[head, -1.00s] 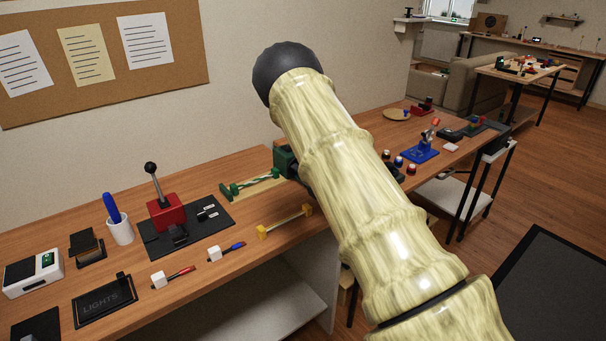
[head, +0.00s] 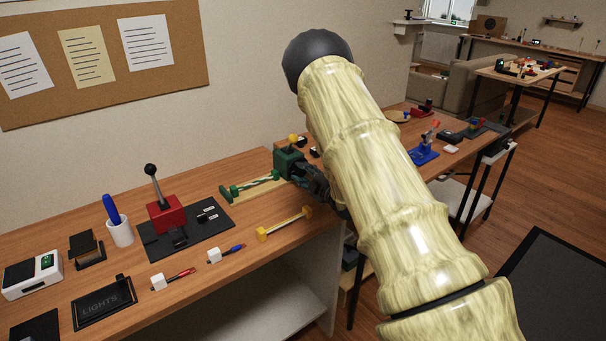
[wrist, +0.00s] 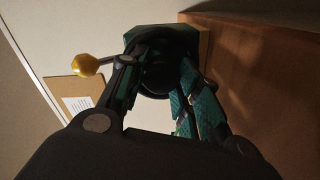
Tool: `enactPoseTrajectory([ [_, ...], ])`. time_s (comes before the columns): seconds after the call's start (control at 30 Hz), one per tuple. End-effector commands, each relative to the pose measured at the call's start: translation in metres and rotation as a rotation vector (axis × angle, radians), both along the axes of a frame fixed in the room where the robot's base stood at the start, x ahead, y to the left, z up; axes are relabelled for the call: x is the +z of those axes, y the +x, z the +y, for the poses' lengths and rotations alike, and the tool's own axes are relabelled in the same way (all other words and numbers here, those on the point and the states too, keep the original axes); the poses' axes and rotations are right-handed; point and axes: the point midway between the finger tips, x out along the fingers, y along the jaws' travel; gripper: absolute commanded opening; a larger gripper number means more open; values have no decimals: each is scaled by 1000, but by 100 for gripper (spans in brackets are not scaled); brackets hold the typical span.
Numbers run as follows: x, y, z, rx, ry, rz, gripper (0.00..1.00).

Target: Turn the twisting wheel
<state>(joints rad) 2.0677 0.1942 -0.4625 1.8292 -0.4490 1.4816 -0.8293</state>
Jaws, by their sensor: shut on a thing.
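A green block-shaped device (head: 289,162) stands at the right end of the near bench, with a yellow knob (head: 293,139) above it. In the wrist view the knob (wrist: 86,66) sits on a short grey rod to the left of the green body (wrist: 165,36). A dark round wheel (wrist: 160,82) shows in front of that body, between my fingers. My gripper (wrist: 165,68) is shut on this wheel, one finger on each side. In the head view my gripper (head: 315,178) reaches the device from the right, partly hidden by my arm.
A green-ended bar on a wooden stand (head: 250,186) lies just left of the device. A yellow-ended bar (head: 284,223) lies near the bench's front edge. A red lever box (head: 166,215) stands further left. A second bench holds a blue device (head: 423,155).

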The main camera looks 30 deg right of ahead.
Motion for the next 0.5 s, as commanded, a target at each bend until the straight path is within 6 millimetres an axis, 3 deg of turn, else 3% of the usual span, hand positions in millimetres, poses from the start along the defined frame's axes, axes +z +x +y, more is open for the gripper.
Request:
enactPoseTrajectory([
  [0.47,2,1,-2,-4,15,-3,9],
  [0.5,2,1,-2,-4,15,-3,35],
])
